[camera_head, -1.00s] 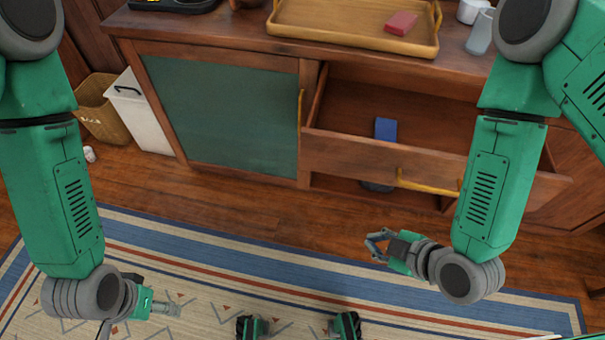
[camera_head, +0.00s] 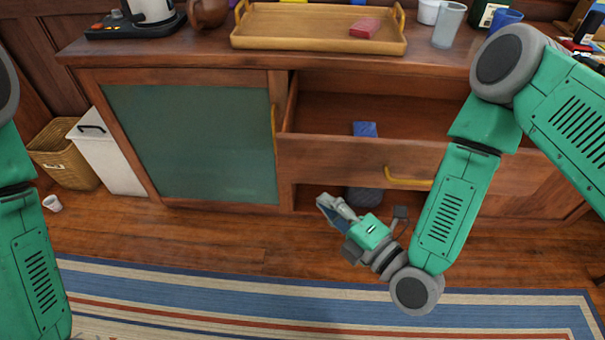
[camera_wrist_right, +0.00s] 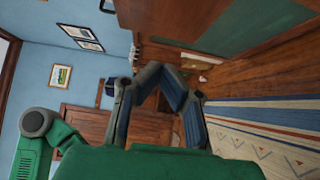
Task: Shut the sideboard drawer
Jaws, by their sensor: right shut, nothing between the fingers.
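The sideboard (camera_head: 170,78) has its wooden drawer (camera_head: 340,157) pulled out, with the open inside visible. A yellow handle (camera_head: 408,181) sits on the drawer front, and a blue item (camera_head: 365,129) lies inside. My right gripper (camera_head: 327,204) is shut and empty, below and in front of the drawer front, left of the handle. I see no contact between them. In the right wrist view my gripper's fingers (camera_wrist_right: 168,82) show against the room; the drawer is not clearly visible there. My left arm is at the left edge, its gripper out of the picture.
A wooden tray (camera_head: 300,42) with a red item (camera_head: 364,28) stands on the sideboard top, with cups to its right. A white bin (camera_head: 112,155) and a wicker basket (camera_head: 55,150) stand at left. The striped rug (camera_head: 200,290) is clear.

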